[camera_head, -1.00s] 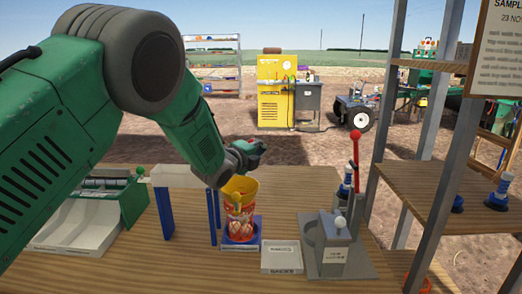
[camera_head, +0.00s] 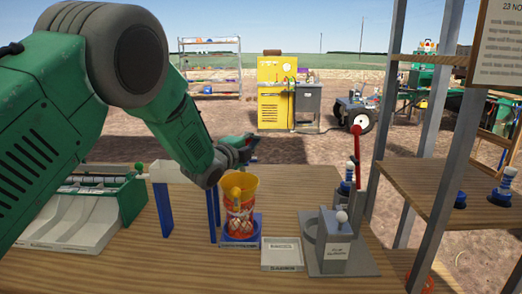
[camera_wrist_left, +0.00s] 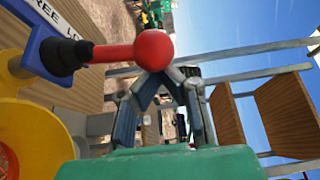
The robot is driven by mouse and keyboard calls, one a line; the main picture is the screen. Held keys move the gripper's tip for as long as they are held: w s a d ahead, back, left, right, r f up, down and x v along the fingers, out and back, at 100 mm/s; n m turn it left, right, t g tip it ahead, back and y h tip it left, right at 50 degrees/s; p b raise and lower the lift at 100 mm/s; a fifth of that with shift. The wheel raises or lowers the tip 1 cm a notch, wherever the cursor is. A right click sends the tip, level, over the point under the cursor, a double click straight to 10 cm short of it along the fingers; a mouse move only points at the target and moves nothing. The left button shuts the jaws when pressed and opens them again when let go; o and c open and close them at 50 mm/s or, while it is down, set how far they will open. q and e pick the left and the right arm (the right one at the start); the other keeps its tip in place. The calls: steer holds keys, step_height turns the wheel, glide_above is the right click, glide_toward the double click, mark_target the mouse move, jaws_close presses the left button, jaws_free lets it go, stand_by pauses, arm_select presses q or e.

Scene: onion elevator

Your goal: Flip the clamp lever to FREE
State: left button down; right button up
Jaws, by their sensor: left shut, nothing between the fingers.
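In the head view my left gripper (camera_head: 247,143) is above and behind the yellow-and-orange container (camera_head: 240,202). The lever cannot be made out there. My right gripper is out of view.
A blue-legged stand with a white crosspiece (camera_head: 172,172) is beside the container. A labelled tray (camera_head: 283,266) and a grey fixture (camera_head: 340,262) with a red-topped rod (camera_head: 357,145) are to the right. Shelving (camera_head: 440,140) borders the right; a green-and-white unit (camera_head: 85,210) is at left.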

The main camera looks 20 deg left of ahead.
arm_select(q)
steer(key=shift+s+a+r+n+t+b, duration=0.15)
steer(key=shift+a+n+b, duration=0.15)
steer(key=shift+a, duration=0.3)
steer(key=shift+s+a+r+n+t+b, duration=0.1)
steer(key=shift+s+a+n+b, duration=0.15)
steer(key=shift+a, duration=0.4)
steer(key=shift+s+a+r+n+t+b, duration=0.15)
steer(key=shift+a+b, duration=0.2)
steer(key=shift+a, duration=0.25)
steer(key=shift+s+a+f, duration=0.1)
steer(key=shift+s+a, duration=0.05)
steer(key=shift+a, duration=0.5)
steer(key=shift+a+b, duration=0.1)
steer(key=shift+b, duration=0.2)
